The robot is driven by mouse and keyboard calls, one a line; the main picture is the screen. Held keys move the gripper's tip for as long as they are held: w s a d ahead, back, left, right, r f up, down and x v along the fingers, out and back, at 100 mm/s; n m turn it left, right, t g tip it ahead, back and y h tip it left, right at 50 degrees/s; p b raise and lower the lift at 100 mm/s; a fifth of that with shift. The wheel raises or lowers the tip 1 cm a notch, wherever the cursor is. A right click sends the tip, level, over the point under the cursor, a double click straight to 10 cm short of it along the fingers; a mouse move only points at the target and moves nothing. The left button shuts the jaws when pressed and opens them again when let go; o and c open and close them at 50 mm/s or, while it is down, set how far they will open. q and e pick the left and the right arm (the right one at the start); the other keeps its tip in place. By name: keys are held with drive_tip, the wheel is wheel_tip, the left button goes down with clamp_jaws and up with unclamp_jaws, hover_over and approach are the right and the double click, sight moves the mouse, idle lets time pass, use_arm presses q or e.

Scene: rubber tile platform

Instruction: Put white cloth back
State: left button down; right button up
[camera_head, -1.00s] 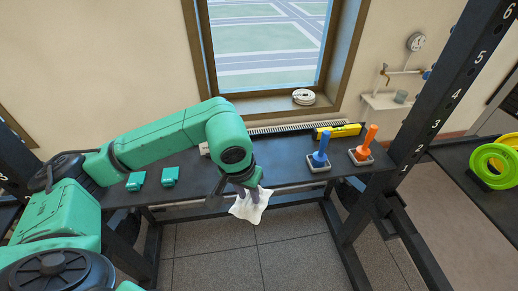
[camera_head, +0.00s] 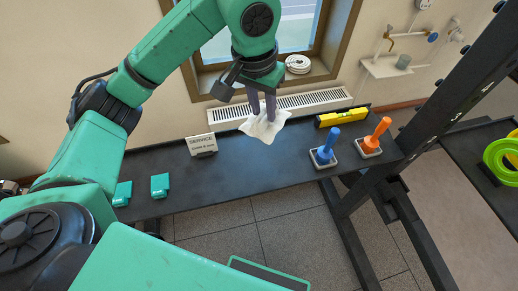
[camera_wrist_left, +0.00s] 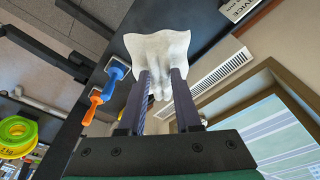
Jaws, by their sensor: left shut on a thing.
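The white cloth (camera_head: 265,123) hangs from my left gripper (camera_head: 262,105), above the back part of the black shelf (camera_head: 240,178). My left gripper is shut on the cloth. In the left wrist view the cloth (camera_wrist_left: 160,52) spreads out beyond the two dark fingers (camera_wrist_left: 163,92), bunched between them. In the head view the cloth appears in front of the radiator; I cannot tell its exact height over the shelf. My right gripper is not in view.
A service sign (camera_head: 202,145), two teal blocks (camera_head: 160,186), a blue-handled tool (camera_head: 326,150), an orange-handled tool (camera_head: 375,137) and a yellow level (camera_head: 342,117) stand on the shelf. Its middle is clear. A black upright post (camera_head: 440,100) rises at right.

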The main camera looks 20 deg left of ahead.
use_arm(q)
drive_tip(key=f+p, duration=0.1)
drive_tip(key=f, duration=0.5)
drive_tip(key=f+p, duration=0.1)
drive_tip(key=f, duration=0.6)
drive_tip(key=s+f+p, duration=0.1)
drive_tip(key=f, duration=0.5)
drive_tip(key=shift+d+f+p, duration=0.15)
drive_tip(key=shift+d+p, duration=0.2)
drive_tip(key=shift+f+b, duration=0.25)
drive_tip(key=shift+b, duration=0.1)
drive_tip(key=c, duration=0.6)
unclamp_jaws()
drive_tip(key=shift+r, duration=0.1)
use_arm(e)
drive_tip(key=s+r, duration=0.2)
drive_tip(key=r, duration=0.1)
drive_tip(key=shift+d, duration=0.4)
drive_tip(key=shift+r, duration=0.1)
